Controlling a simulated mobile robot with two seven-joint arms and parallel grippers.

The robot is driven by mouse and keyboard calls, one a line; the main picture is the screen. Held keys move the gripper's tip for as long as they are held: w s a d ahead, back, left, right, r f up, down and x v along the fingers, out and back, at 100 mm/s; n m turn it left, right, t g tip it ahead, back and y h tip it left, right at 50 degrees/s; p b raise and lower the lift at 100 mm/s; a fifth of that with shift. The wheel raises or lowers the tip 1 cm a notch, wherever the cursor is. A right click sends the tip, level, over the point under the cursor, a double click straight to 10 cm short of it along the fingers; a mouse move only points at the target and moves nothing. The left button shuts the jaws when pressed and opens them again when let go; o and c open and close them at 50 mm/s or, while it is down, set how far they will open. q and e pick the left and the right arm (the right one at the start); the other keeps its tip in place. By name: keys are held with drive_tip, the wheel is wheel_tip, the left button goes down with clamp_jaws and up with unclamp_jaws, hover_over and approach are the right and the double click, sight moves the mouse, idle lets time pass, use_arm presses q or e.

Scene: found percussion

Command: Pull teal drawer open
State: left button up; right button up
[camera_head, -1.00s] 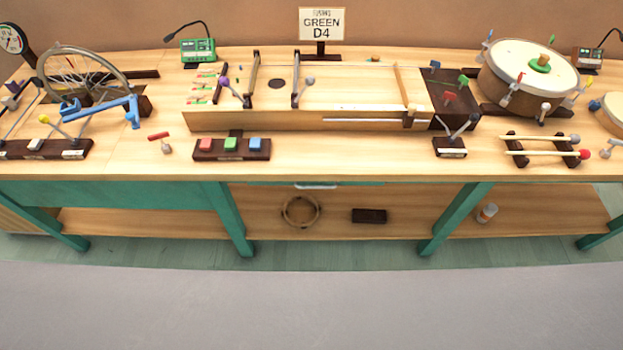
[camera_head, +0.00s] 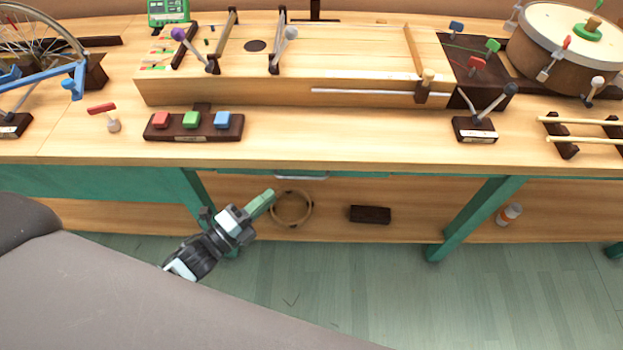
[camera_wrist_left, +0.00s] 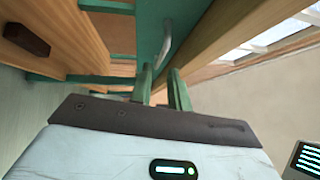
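The teal drawer (camera_head: 350,174) shows as a thin strip under the tabletop's front edge, with a pale bar handle (camera_head: 300,177). In the left wrist view the drawer front (camera_wrist_left: 150,22) and its curved handle (camera_wrist_left: 165,42) are ahead of the fingers. My left gripper (camera_head: 262,202) is below and left of the handle in the head view, apart from it. Its two green fingers (camera_wrist_left: 162,82) stand apart in the left wrist view, with nothing between them. The drawer looks closed. My right gripper is in neither view.
Teal table legs (camera_head: 475,215) stand either side of the drawer. The lower shelf (camera_head: 400,225) holds a round ring (camera_head: 291,208), a dark block (camera_head: 370,214) and a small bottle (camera_head: 509,214). A pad with coloured buttons (camera_head: 193,127) sits above on the tabletop. Floor in front is clear.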

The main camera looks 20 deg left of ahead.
sight(291, 177)
use_arm(q)
drive_tip(key=shift+m, duration=0.3)
drive_tip(key=x, duration=0.8)
drive_tip(key=shift+w+r, duration=0.2)
clamp_jaws()
